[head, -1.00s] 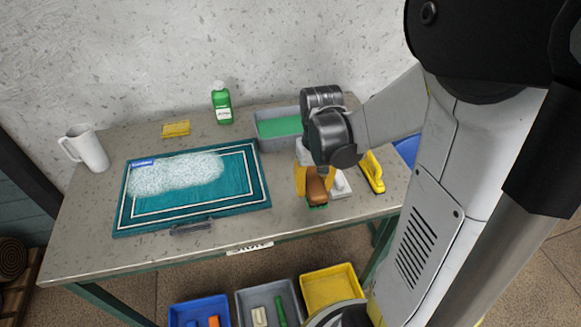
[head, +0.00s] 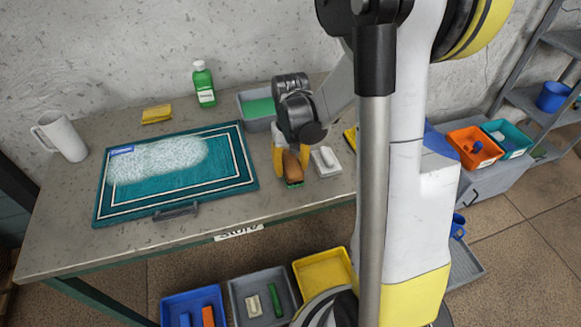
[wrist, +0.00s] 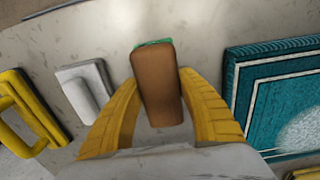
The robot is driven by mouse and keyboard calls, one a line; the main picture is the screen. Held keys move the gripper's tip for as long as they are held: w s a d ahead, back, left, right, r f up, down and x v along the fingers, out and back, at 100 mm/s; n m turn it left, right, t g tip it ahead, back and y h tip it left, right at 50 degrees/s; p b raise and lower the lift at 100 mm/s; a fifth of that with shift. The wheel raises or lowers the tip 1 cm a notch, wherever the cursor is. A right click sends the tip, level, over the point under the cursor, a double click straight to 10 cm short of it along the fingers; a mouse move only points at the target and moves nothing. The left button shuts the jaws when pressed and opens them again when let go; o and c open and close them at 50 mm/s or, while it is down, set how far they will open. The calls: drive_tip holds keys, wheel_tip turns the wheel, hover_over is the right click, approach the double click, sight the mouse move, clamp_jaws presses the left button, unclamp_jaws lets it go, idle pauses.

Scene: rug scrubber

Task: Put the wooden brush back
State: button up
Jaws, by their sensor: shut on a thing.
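The wooden brush (head: 293,169) has a brown body and a green underside. My gripper (head: 290,160) has yellow fingers and is shut on it, near the table's front edge. In the wrist view the brush (wrist: 157,88) stands between the two yellow fingers, with a green strip at its far end. I cannot tell whether its underside touches the table. A white block-like tool (head: 326,161) lies just right of the brush. The teal mat (head: 178,208) with white foam on it lies to the left. A "Store" label (head: 238,232) is on the table's front edge.
A grey tray with green contents (head: 243,112) is behind my gripper. Blue (head: 170,306), grey (head: 236,292) and yellow (head: 322,272) bins are below the front edge. Shelves (head: 541,98) stand at right.

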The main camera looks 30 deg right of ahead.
sight(290, 162)
drive_tip(key=shift+f, duration=0.2)
drive_tip(key=o, duration=1.3)
drive_tip(key=shift+r, duration=0.15)
wheel_tip(290, 162, up, 12)
drive_tip(key=p, duration=0.5)
drive_tip(key=s+a+r+n+t, duration=0.1)
drive_tip(key=s+a+r+t, duration=0.1)
drive_tip(key=s+a+r, duration=0.1)
drive_tip(key=s+a+r+n+t, duration=0.1)
drive_tip(key=s+a+r+t, duration=0.1)
drive_tip(key=a, duration=0.4)
drive_tip(key=s+a+r+n+t, duration=0.1)
drive_tip(key=s+a+r+t, duration=0.2)
drive_tip(key=s+a+r, duration=0.1)
drive_tip(key=shift+s+a+r, duration=0.1)
drive_tip(key=shift+s+r, duration=0.1)
drive_tip(key=shift+s, duration=0.2)
drive_tip(key=shift+s+a+r, duration=0.1)
drive_tip(key=shift+s+r, duration=0.05)
drive_tip(key=shift+s, duration=0.25)
